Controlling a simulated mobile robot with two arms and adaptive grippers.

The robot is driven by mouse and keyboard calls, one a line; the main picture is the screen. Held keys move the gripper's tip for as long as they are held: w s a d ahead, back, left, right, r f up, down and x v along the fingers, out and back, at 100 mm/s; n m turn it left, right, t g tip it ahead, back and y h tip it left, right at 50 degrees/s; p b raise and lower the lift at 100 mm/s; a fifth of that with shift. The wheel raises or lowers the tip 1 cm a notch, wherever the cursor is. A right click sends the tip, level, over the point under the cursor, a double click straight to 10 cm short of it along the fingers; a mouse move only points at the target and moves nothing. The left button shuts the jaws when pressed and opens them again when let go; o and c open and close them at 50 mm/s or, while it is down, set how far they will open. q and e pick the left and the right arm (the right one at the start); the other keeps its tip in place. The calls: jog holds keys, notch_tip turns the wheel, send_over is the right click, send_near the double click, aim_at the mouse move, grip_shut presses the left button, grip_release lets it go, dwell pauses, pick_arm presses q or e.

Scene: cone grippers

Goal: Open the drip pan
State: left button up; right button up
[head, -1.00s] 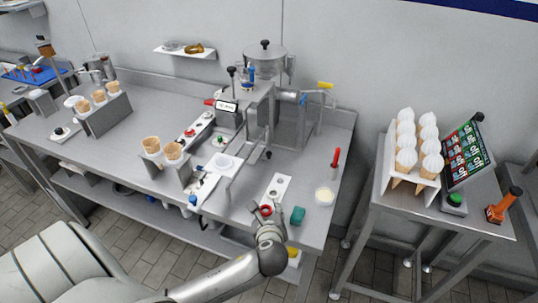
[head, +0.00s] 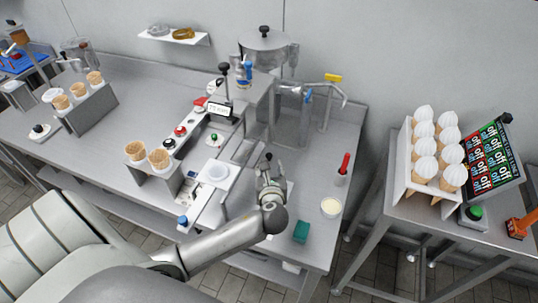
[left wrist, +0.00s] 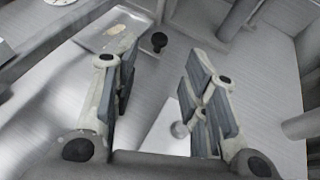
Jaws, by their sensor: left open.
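What looks like the drip pan is a flat grey metal plate (head: 244,151) low at the front of the machine. It also shows in the left wrist view (left wrist: 112,32). A black round knob (left wrist: 159,41) on a short stem stands at the plate's edge, and the knob also shows in the head view (head: 268,157). My left gripper (left wrist: 160,72) is open and empty above the bench. The knob lies beyond its fingertips, roughly between them in the picture and apart from both. In the head view my left gripper (head: 269,170) partly hides the bench below. My right gripper is not seen.
The grey machine (head: 245,95) stands behind the plate. A red-handled tool (head: 344,164), cream bowl (head: 331,207) and green block (head: 301,231) are at the right.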

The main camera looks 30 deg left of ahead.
aim_at(269, 157)
pick_arm(q)
jog(key=x, duration=0.4)
jog(key=shift+w+a+r, duration=0.1)
jog(key=shift+a, duration=0.05)
jog(key=x, duration=0.3)
jog(key=shift+w, duration=0.15)
jog(key=shift+w+a+f, duration=0.2)
jog(key=shift+w+f, duration=0.05)
jog(key=shift+f, duration=0.05)
jog(key=shift+w+a, duration=0.1)
jog(key=c, duration=0.5)
grip_shut()
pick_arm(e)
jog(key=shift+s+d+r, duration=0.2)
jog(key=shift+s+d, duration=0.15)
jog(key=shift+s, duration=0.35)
